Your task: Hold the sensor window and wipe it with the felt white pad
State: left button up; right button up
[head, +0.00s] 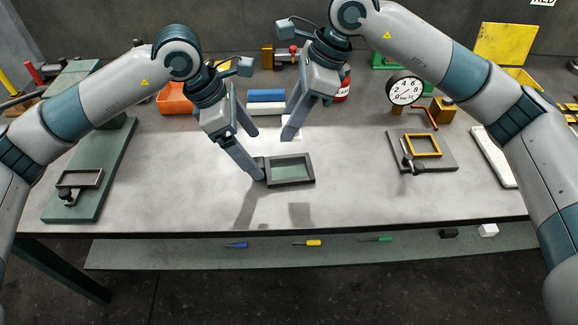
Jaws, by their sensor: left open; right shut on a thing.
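The sensor window (289,170), a dark rectangular frame around a greenish pane, lies on the table in the middle of the head view. My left gripper (254,165) is open at the window's left end, with its fingertips beside the frame's dark edge. Whether they touch it I cannot tell. My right gripper (291,131) is shut on the white felt pad (297,135), above and behind the window. Only a little of the pad shows past the fingers, and the pad is apart from the window.
A blue block (266,96) and an orange bin (174,99) stand behind the grippers. A dial gauge (405,91) and a yellow frame on a grey plate (423,145) are at right. A green plate with a clamp (92,190) is at left. The table front is clear.

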pick_arm(q)
jog(key=v, duration=0.6)
dwell(0.5)
